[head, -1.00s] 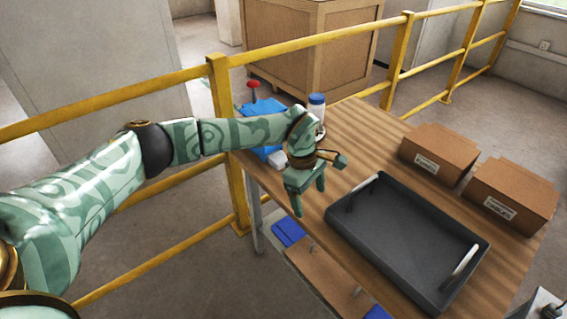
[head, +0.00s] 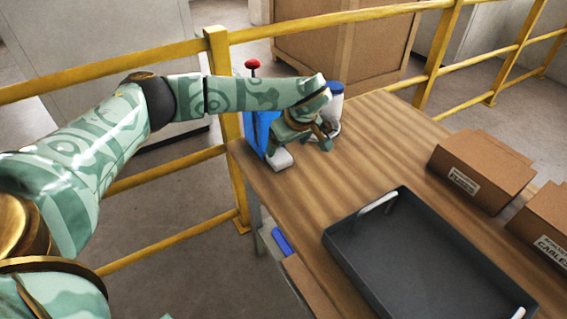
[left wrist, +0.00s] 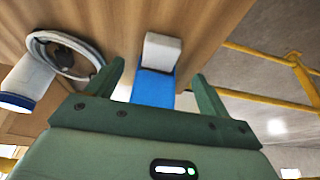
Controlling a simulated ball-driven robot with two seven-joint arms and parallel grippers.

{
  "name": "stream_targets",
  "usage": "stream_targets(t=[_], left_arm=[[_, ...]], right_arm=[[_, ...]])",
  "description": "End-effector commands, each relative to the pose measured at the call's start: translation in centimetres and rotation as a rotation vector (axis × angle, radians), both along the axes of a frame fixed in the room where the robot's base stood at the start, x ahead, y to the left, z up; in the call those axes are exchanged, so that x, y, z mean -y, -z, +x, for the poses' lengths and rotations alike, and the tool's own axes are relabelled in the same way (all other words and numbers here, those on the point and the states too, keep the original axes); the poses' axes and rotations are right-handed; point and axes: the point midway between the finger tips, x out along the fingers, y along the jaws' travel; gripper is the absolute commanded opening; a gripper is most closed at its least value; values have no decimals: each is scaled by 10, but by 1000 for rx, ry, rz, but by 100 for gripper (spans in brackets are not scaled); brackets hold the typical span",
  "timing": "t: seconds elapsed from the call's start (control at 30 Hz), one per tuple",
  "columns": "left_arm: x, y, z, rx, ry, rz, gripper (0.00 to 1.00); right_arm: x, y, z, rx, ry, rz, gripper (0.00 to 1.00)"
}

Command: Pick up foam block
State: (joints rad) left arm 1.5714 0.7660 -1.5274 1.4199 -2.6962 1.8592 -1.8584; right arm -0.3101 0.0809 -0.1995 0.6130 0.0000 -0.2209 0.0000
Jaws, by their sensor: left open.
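A small whitish block (head: 281,160), which looks like the foam block, sits on the wooden table beside a blue device. It also shows in the left wrist view (left wrist: 162,50), above the blue part (left wrist: 154,87). My left gripper (head: 298,146) is open and empty, over the table's far left corner, close to the block. In the left wrist view its two fingers (left wrist: 158,88) stand apart, with the blue part seen between them and the block just beyond their tips. My arm and hand hide part of the blue device (head: 262,130). My right gripper is not in view.
A white bottle with a blue cap (head: 335,97) and a coiled pale cable (left wrist: 62,55) stand close to the gripper. A dark tray (head: 420,262) and cardboard boxes (head: 482,170) are to the right. A yellow railing (head: 340,24) runs behind the table. The table's middle is clear.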

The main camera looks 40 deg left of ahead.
Motion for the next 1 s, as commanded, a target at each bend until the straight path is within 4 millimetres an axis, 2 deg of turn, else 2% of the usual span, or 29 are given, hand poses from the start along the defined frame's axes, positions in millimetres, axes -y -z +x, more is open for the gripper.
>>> stream_targets(t=[0.03, 0.27, 0.37, 0.5, 0.8, 0.83, 1.0], left_arm=[[-3, 15, 1, -5, 0, -1, 80], [-10, 30, 4, -1, -1, -2, 80], [-16, 51, 6, -7, -1, -1, 80], [-24, 69, 8, -5, -1, -1, 80], [-27, 68, 10, 3, 0, -2, 80], [-27, 68, 10, 3, 0, -2, 77], [-27, 69, 10, 2, 0, -2, 33]], right_arm=[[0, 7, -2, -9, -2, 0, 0], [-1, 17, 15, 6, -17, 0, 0], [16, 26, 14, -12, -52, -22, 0], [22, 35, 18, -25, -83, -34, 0], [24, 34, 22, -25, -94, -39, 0], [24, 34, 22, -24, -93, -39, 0], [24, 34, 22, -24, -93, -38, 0]])
